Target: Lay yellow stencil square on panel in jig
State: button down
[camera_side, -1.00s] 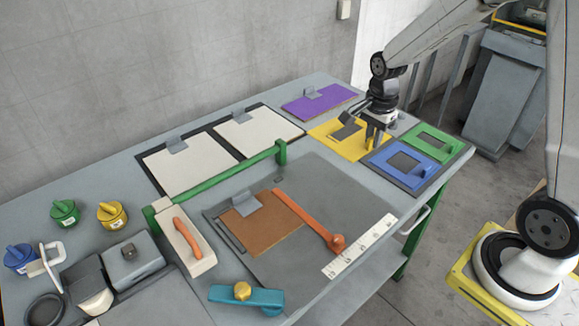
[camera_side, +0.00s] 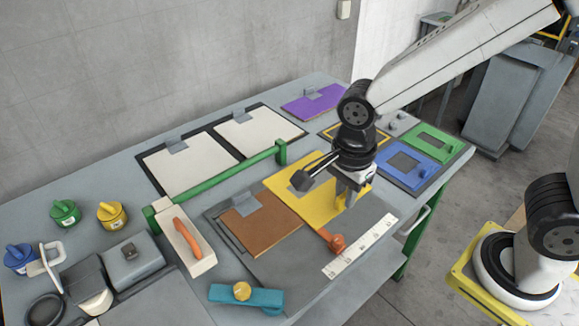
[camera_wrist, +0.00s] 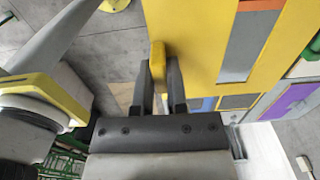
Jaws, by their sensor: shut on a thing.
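The yellow stencil square (camera_side: 324,205) is held by its raised tab in my gripper (camera_side: 346,200); part of it is hidden behind the wrist. In the wrist view my gripper (camera_wrist: 159,75) has both fingers closed on the yellow tab, and the stencil plate (camera_wrist: 198,45) extends beyond it. The brown panel (camera_side: 262,231) lies in the jig (camera_side: 218,233) on the bench. In the side view the stencil is just right of and behind the panel, covering much of the orange bar (camera_side: 333,241). The height of the stencil above the bench is hard to tell.
An empty yellow-outlined slot (camera_side: 383,136) is beside the blue (camera_side: 400,168) and green (camera_side: 434,142) stencils. A green rail (camera_side: 225,172) stands behind the jig. A white strip (camera_side: 361,246) and a teal tool (camera_side: 245,297) lie near the front.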

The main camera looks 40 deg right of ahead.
aim_at(302, 195)
jog(key=shift+s+a+r, duration=0.1)
jog(key=shift+s+a, duration=0.55)
jog(key=shift+s, duration=0.05)
jog(key=shift+w, duration=0.1)
jog(key=w+a+f, duration=0.1)
jog(key=w, duration=0.1)
jog(key=w+a+f, duration=0.1)
jog(key=w, duration=0.2)
jog(key=w+f, duration=0.2)
jog(key=w, duration=0.1)
jog(key=shift+a, duration=0.4)
jog(key=w+a+f, duration=0.1)
jog(key=w+f, duration=0.3)
jog(key=f, duration=0.1)
jog(key=shift+w+a+f, duration=0.2)
jog(key=shift+w+a, duration=0.1)
jog(key=shift+w+f, duration=0.1)
jog(key=shift+w+f, duration=0.15)
jog(key=shift+f, duration=1.55)
jog(key=shift+f, duration=0.6)
